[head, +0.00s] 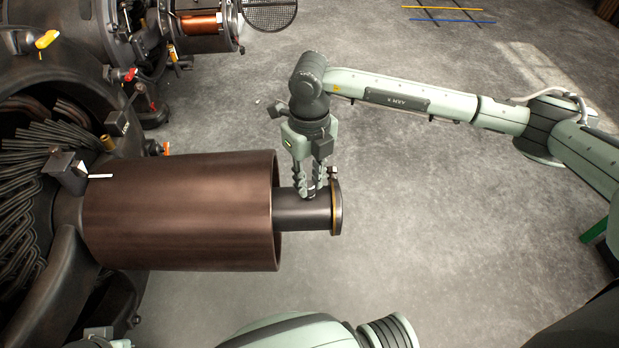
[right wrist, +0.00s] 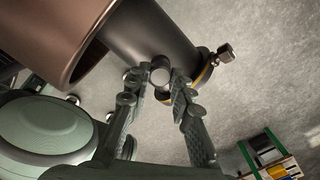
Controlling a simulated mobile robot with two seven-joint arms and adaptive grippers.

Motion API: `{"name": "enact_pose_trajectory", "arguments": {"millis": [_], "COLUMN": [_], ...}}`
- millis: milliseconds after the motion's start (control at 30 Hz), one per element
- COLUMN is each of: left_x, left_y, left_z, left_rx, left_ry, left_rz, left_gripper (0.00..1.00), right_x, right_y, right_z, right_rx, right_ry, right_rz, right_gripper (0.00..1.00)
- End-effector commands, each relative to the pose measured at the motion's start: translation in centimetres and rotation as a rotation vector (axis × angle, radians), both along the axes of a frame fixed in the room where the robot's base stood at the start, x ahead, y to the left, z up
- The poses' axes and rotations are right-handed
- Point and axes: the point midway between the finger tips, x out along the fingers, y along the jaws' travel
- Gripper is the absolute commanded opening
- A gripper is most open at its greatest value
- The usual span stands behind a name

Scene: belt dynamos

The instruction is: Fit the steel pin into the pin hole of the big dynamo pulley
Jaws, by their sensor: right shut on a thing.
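The big dynamo pulley (head: 180,210) is a brown cylinder on the left machine; it also shows in the right wrist view (right wrist: 60,30). A dark shaft (head: 300,212) with a brass-edged end flange (head: 336,208) sticks out of its right end. My right gripper (head: 310,192) points down at the top of this shaft. In the right wrist view its fingertips are shut on the steel pin (right wrist: 160,72), whose round grey end faces the camera. The pin's far end and any pin hole are hidden. Of my left arm, only parts show at the bottom edge; its fingers are out of sight.
A small knob (head: 333,172) stands on the flange's top, close right of my right fingers. A dark machine with cables (head: 25,180) fills the left side. A smaller copper-wound machine (head: 200,24) stands behind. The floor (head: 430,250) to the right is open.

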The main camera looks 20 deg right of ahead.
Motion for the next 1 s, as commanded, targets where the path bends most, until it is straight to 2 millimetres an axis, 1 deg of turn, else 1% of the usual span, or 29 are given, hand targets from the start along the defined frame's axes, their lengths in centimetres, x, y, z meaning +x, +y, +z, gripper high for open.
{"name": "enact_pose_trajectory", "arguments": {"millis": [133, 433, 467, 633, 900, 1000], "left_x": [0.00, 0.01, 0.01, 0.01, 0.00, 0.00], "left_y": [0.00, -0.01, -0.01, -0.01, -0.01, -0.01], "left_z": [-0.38, -0.39, -0.39, -0.39, -0.38, -0.37], "left_rx": [0.000, 0.000, 0.000, 0.000, 0.000, 0.000], "left_ry": [0.000, 0.000, 0.000, 0.000, 0.000, 0.000], "left_rz": [0.000, 0.000, 0.000, 0.000, 0.000, 0.000], "left_gripper": [0.00, 0.00, 0.00, 0.00, 0.00, 0.00], "right_x": [0.01, -0.01, -0.01, -0.01, 0.00, 0.04], "right_y": [0.01, 0.01, 0.01, 0.01, 0.01, 0.02], "right_z": [-0.44, -0.53, -0.54, -0.51, -0.43, 0.07], "right_rx": [0.000, 0.000, 0.000, 0.000, 0.000, 0.000], "right_ry": [0.000, 0.000, 0.000, 0.000, 0.000, -0.001], "right_rz": [0.000, 0.000, 0.000, 0.000, 0.000, 0.000], "right_gripper": [0.00, 0.00, 0.25, 0.46, 0.46, 0.46]}}
